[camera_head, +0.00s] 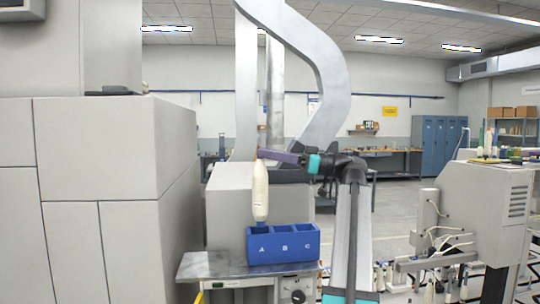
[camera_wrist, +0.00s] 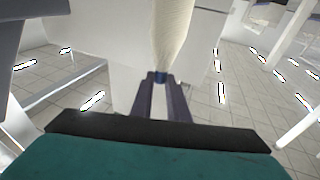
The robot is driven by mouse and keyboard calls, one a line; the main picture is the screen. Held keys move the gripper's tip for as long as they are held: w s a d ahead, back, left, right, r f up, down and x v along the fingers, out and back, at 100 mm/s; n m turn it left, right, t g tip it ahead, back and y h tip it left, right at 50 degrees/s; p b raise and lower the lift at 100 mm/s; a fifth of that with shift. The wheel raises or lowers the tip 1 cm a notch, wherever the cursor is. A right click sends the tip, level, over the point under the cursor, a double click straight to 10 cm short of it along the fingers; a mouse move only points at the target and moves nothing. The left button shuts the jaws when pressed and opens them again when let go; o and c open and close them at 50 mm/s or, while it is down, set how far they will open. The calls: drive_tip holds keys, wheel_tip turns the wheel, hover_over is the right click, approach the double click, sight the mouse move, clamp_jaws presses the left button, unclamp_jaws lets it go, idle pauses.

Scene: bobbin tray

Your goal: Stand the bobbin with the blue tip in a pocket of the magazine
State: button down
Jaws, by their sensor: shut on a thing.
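The cream bobbin (camera_head: 260,192) hangs upright from my gripper (camera_head: 266,155) in the head view. My gripper is shut on its upper end. In the wrist view the two fingers close around a dark blue part (camera_wrist: 160,77) at the held end, and the cream body (camera_wrist: 172,35) widens away from them. The blue magazine (camera_head: 284,247) has pockets marked A, B and C and stands on a metal table. The bobbin's lower end is at pocket A, level with the magazine's top. I cannot tell whether it is inside the pocket.
The metal table (camera_head: 216,267) has free room left of the magazine. A grey box-shaped block (camera_head: 225,215) stands close behind it. A large grey cabinet (camera_head: 110,165) rises at the left, and a machine (camera_head: 478,207) stands at the right.

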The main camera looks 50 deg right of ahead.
wheel_tip(320, 180, down, 11)
idle(5.6)
idle(0.3)
drive_tip(key=c, duration=1.6)
unclamp_jaws()
drive_tip(key=shift+c, duration=0.2)
drive_tip(key=b+v, duration=0.2)
drive_tip(key=v, duration=1.1)
drive_tip(key=shift+s+d, duration=0.25)
drive_tip(key=shift+s, duration=0.05)
